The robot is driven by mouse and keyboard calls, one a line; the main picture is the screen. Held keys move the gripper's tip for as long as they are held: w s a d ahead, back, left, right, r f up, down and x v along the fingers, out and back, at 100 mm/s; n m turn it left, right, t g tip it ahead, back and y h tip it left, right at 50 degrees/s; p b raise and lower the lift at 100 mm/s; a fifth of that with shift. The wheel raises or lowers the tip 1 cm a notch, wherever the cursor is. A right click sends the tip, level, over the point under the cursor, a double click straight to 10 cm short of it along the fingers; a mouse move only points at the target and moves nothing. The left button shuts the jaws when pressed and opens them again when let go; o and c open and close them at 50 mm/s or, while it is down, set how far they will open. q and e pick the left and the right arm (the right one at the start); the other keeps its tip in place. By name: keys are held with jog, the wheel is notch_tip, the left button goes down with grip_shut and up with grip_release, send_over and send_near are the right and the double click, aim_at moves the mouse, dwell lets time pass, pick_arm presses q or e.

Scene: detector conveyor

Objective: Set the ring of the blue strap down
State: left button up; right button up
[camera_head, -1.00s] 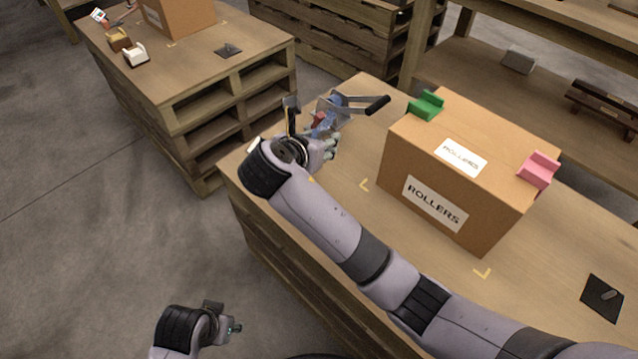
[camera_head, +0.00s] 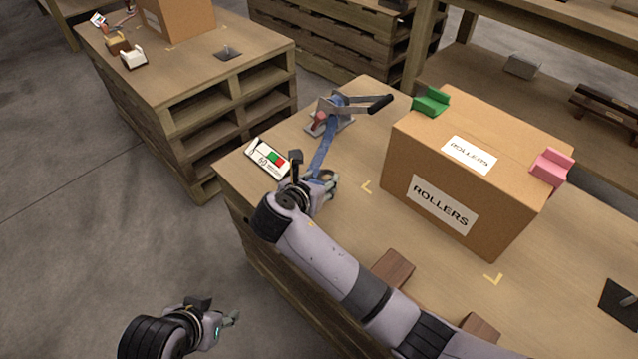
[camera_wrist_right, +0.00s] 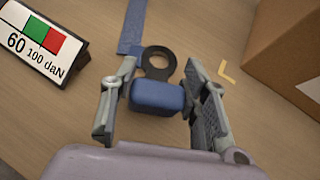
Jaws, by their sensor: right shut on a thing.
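The blue strap (camera_head: 324,150) runs from a metal ratchet tensioner (camera_head: 335,112) with a black-gripped lever to my right gripper (camera_head: 326,184), near the table's left part. In the right wrist view, the strap (camera_wrist_right: 133,25) lies behind a dark flat ring (camera_wrist_right: 159,63) with a blue block (camera_wrist_right: 157,96) attached. My right gripper's fingers (camera_wrist_right: 160,80) are on both sides of the block and shut on it, with the ring pointing away from the palm. Whether the ring touches the tabletop is unclear. My left gripper (camera_head: 231,319) hangs over the floor, apart from everything; its fingers are too small to read.
A sign (camera_head: 268,158) with green and red fields stands left of the strap. A cardboard ROLLERS box (camera_head: 400,160) with green (camera_head: 431,100) and pink (camera_head: 551,168) corner protectors stands to the right. Wooden blocks (camera_head: 393,268) lie near my right forearm. Bare tabletop surrounds the yellow marks.

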pick_arm(q)
jog(key=shift+s, duration=0.2)
pick_arm(e)
jog(key=o, duration=0.9)
jog(key=shift+f, duration=0.1)
jog(key=o, duration=0.4)
jog(key=shift+c, duration=0.2)
pick_arm(q)
jog(key=shift+s+a+f, duration=0.1)
jog(key=shift+s, duration=0.05)
